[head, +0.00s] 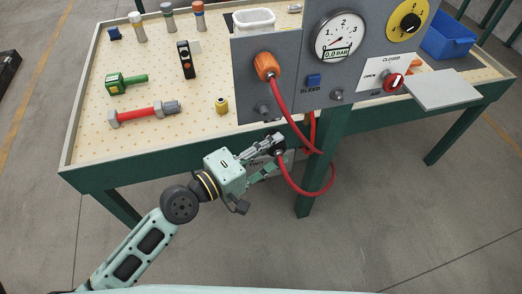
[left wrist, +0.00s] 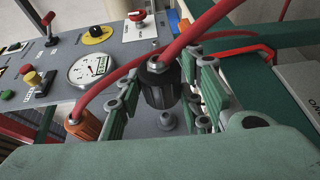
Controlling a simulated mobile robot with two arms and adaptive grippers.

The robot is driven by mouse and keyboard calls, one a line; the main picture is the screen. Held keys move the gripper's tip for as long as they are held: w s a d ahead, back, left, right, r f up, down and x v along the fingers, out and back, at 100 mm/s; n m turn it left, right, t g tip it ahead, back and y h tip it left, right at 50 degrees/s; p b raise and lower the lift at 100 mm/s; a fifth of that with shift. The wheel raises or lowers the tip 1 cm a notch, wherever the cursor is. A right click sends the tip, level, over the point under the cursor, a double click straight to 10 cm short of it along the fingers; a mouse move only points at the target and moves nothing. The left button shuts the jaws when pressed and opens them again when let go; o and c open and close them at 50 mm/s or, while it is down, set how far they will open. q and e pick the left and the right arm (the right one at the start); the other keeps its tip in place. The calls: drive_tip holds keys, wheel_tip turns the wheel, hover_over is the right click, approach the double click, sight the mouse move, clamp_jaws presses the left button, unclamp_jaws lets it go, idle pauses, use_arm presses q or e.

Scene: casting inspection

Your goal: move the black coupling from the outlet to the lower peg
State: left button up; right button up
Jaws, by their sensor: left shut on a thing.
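The black coupling (left wrist: 158,88) is between the green fingers of my left gripper (left wrist: 165,100) in the left wrist view, with a red hose (left wrist: 195,32) leaving its metal end. In the head view my left gripper (head: 274,153) is shut on it below the grey panel's lower edge, in front of the bench; the fingers mostly hide it there. Two grey round fittings stick out low on the panel, one at the left (head: 263,110) and one further right (head: 337,96). Both look bare. I cannot tell which is the lower peg. My right gripper is not in view.
An orange coupling (head: 266,66) sits on the panel, with a red hose (head: 284,107) looping down past the bench leg. A grey shelf (head: 445,89) juts out at the right.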

sight(267, 133)
use_arm(q)
drive_tip(key=shift+d, duration=0.35)
drive_tip(key=shift+w, duration=0.15)
drive_tip(key=shift+w+a, duration=0.35)
drive_tip(key=shift+w, duration=0.1)
drive_tip(key=shift+w+a+f+b, duration=0.15)
drive_tip(key=shift+w+b, duration=0.25)
drive_tip(key=shift+w, duration=0.2)
drive_tip(key=shift+w+a+r+b, duration=0.15)
drive_tip(key=shift+w+b, duration=0.25)
drive_tip(key=shift+w, duration=0.2)
drive_tip(key=shift+w+a+f+b, duration=0.1)
drive_tip(key=shift+w+a+b, duration=0.2)
drive_tip(key=shift+w, duration=0.3)
drive_tip(key=shift+w+a, duration=0.1)
drive_tip(key=shift+w, duration=0.3)
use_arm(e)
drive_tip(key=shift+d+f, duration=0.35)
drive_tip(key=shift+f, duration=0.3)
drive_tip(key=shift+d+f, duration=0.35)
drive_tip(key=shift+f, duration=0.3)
use_arm(q)
drive_tip(key=shift+w+a, duration=0.1)
drive_tip(key=shift+w, duration=0.3)
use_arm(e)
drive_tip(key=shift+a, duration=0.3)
